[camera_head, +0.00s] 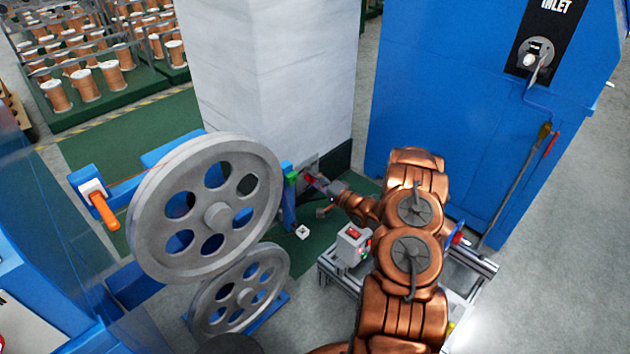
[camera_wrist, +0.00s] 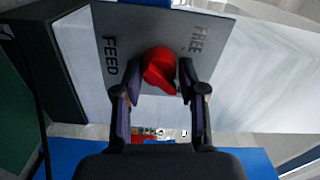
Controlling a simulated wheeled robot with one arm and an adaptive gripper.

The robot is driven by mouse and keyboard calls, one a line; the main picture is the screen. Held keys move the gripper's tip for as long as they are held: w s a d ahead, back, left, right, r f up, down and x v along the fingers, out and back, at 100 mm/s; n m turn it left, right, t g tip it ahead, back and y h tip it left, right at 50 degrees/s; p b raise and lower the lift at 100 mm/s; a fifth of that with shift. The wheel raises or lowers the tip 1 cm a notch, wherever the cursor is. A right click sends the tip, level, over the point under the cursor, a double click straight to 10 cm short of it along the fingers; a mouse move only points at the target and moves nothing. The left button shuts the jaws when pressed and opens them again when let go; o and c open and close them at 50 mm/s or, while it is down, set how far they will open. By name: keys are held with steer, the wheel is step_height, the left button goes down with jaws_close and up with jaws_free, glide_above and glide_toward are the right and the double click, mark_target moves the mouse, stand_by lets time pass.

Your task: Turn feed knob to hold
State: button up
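The red feed knob (camera_wrist: 160,66) sits on a grey plate (camera_wrist: 122,22) in the wrist view. The plate carries the word FEED on the left and FREE on the right; no HOLD label can be read. My gripper (camera_wrist: 159,75) has one finger on each side of the knob, its fingers apart. Whether either touches is hard to tell. In the head view my gripper (camera_head: 318,183) is at the small plate by the pale pillar, and the knob is mostly hidden.
Two large grey pulleys (camera_head: 150,235) stand left of my gripper, with a green-topped blue post (camera_head: 289,190) close beside it. A pale pillar (camera_head: 265,80) rises behind. A small box with a red switch (camera_head: 352,233) is by my arm. A blue cabinet (camera_head: 440,90) stands right.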

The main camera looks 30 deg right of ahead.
steer(key=o, duration=0.3)
steer(key=shift+o, duration=0.2)
steer(key=shift+s, duration=0.1)
steer(key=v, duration=1.2)
stand_by(0.5)
